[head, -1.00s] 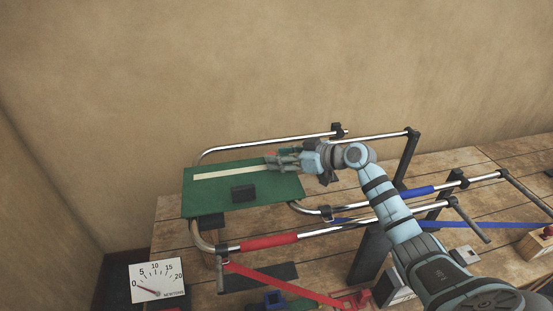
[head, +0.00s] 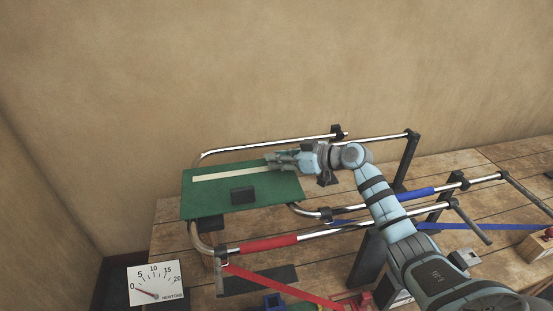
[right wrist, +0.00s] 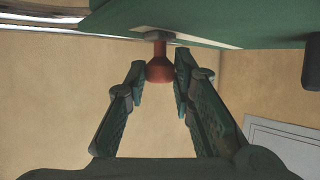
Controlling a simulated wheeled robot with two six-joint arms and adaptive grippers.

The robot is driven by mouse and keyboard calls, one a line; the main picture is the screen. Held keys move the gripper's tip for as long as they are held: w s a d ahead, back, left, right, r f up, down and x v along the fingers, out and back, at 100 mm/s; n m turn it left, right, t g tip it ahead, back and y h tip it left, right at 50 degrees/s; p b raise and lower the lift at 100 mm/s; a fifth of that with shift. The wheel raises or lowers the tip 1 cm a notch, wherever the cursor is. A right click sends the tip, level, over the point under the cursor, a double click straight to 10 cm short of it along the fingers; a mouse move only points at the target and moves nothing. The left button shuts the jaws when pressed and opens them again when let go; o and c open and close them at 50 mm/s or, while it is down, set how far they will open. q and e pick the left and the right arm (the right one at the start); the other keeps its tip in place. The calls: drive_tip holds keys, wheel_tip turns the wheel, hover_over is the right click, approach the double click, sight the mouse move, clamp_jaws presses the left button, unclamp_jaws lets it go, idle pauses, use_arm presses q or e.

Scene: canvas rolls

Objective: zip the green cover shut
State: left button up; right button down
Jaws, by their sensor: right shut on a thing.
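The green cover (head: 212,207) lies as a flat panel over the left end of a chrome tube frame, with a pale strip (head: 225,174) along its far part. My right gripper (head: 272,161) is at the right end of the visible strip, near the cover's far right corner. In the right wrist view its fingers (right wrist: 160,76) are on either side of a red pull (right wrist: 159,67), shut on it. The pull hangs from a grey piece at the strip, under the cover's green surface (right wrist: 235,20). My left gripper is not in view.
A black block (head: 242,195) sits on the cover. Chrome rails with a red sleeve (head: 269,244) and a blue sleeve (head: 416,194) run right. A red strap (head: 285,288) and a blue strap (head: 490,225) cross the wooden table. A dial gauge (head: 155,283) stands front left.

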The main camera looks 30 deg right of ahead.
drive_tip(key=shift+d+f, duration=0.1)
drive_tip(key=shift+d, duration=0.1)
drive_tip(key=c, duration=1.4)
unclamp_jaws()
drive_tip(key=shift+o, duration=0.2)
drive_tip(key=v, duration=1.2)
